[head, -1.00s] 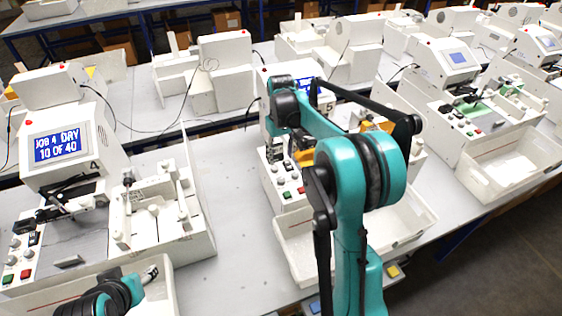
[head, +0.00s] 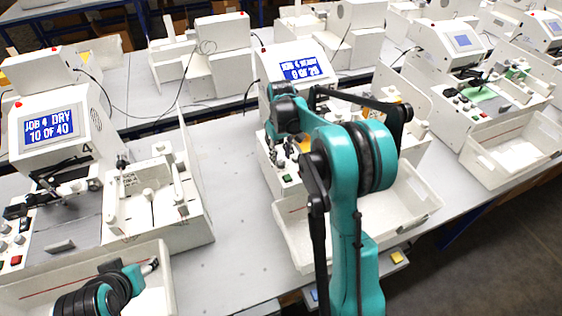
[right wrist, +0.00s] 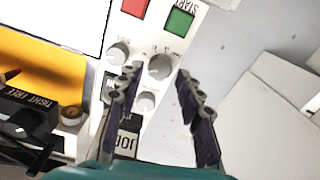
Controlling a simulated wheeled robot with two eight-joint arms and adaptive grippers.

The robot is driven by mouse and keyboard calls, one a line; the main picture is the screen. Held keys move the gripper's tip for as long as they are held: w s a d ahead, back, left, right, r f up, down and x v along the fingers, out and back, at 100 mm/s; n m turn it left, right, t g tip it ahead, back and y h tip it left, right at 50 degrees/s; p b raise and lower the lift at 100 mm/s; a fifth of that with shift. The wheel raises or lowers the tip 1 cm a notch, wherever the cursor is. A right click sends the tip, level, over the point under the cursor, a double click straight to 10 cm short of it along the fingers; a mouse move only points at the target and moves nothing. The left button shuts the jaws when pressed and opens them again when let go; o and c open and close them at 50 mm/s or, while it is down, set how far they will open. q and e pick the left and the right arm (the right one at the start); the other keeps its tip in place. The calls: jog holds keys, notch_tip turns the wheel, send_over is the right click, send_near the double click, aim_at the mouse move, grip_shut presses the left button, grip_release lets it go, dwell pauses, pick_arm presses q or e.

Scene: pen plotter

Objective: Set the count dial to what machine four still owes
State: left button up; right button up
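Machine four (head: 62,140), at left in the head view, carries a "4" label, and its screen (head: 52,129) reads "JOB 4 DRY 10 OF 40". The middle machine's screen (head: 301,68) starts "JOB 4"; its lower line looks like "0 OF 25", not sharp. My right gripper (right wrist: 158,78) is over the middle machine's control panel. Its fingers are open, one on each side of a round grey dial (right wrist: 160,66) with marks around it; contact cannot be told. My left gripper (head: 150,267) is low at left over a white tray; its fingers are too small to judge.
Near the dial are a red button (right wrist: 135,6), a green START button (right wrist: 179,22), another knob (right wrist: 119,53) and a smaller knob (right wrist: 145,102). A yellow part (right wrist: 45,75) lies beside the panel. White trays stand before the machines. Bare tabletop (head: 235,215) lies between the left and middle machines.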

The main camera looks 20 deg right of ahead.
aim_at(281, 164)
jog(key=shift+f, duration=1.3)
